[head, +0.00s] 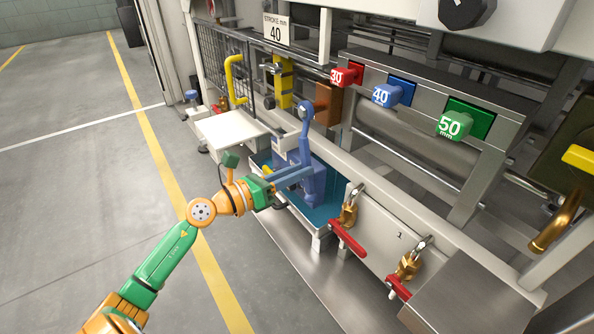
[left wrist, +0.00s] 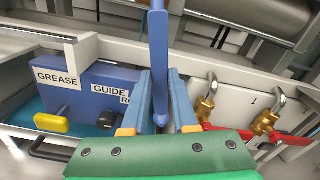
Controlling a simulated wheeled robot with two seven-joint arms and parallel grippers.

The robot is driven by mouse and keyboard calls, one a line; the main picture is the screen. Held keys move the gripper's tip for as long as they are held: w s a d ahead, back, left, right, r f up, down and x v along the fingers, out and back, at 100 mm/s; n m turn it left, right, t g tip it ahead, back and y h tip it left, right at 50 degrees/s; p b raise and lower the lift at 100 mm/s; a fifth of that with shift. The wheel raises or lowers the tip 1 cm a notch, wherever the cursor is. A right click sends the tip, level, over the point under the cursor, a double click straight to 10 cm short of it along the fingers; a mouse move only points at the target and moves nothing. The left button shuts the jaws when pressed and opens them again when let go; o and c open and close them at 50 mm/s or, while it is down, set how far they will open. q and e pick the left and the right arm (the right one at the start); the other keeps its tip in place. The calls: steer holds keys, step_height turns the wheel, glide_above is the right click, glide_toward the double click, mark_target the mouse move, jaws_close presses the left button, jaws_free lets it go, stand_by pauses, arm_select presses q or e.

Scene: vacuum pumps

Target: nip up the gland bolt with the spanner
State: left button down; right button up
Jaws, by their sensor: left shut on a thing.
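My left gripper (head: 304,173) is shut on a blue spanner (head: 305,128). The spanner stands nearly upright from the fingers, its ring end up beside a brown block (head: 328,103). In the left wrist view the spanner (left wrist: 159,50) runs up between the two blue fingers of the gripper (left wrist: 160,82), and its top end is out of the picture. I cannot make out the gland bolt, nor tell whether the ring end is around anything. My right gripper is not in view.
A blue box labelled GREASE and GUIDE (left wrist: 88,88) sits close by the fingers in a teal-floored tray (head: 322,217). Numbered red, blue and green blocks (head: 482,120) line the rail. The floor at left is clear.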

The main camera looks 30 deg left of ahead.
arm_select(q)
steer(key=shift+r, duration=0.1)
steer(key=shift+s+d+p, duration=0.1)
steer(key=shift+d+p, duration=0.1)
steer(key=shift+p, duration=0.3)
steer(key=shift+r+n, duration=0.1)
steer(key=shift+n, duration=0.2)
steer(key=shift+d+p, duration=0.2)
steer(key=shift+p, duration=0.25)
steer(key=shift+s, duration=0.1)
steer(key=shift+d+n+p, duration=0.2)
steer(key=shift+n+p, duration=0.2)
steer(key=shift+p, duration=0.1)
steer(key=shift+r, duration=0.1)
steer(key=shift+s+d+p, duration=0.15)
steer(key=shift+d+p, duration=0.1)
steer(key=shift+p, duration=0.2)
steer(key=shift+r, duration=0.1)
